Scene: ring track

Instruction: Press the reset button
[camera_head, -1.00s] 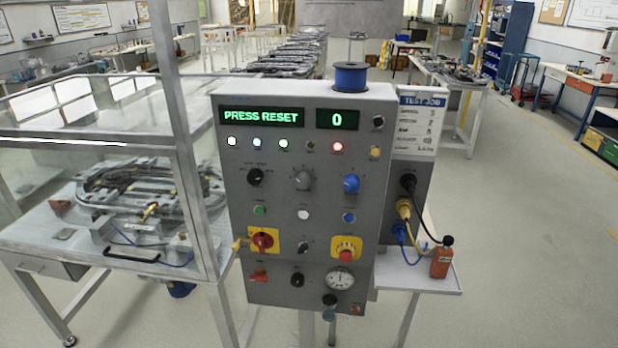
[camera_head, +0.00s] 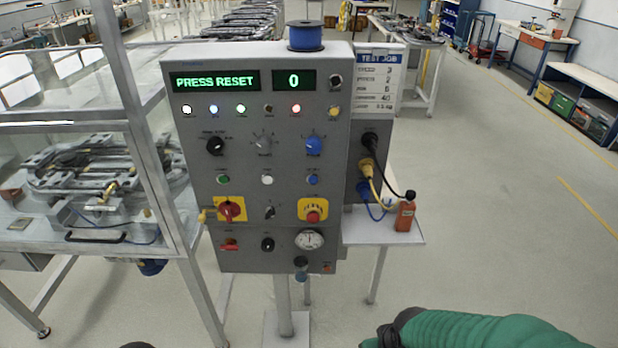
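The grey control panel (camera_head: 262,160) stands upright on a post in the middle of the head view. Its green display (camera_head: 215,81) reads "PRESS RESET", and the smaller display (camera_head: 294,80) reads "0". A red button (camera_head: 313,216) sits on a yellow plate below. Part of my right arm, in green, shows at the bottom right, well below the panel. I cannot make out either gripper.
A red rotary switch (camera_head: 229,210) and a gauge (camera_head: 309,239) are on the lower panel. A blue spool (camera_head: 305,37) stands on top. A glazed track enclosure (camera_head: 85,190) stands at left. The right floor is open.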

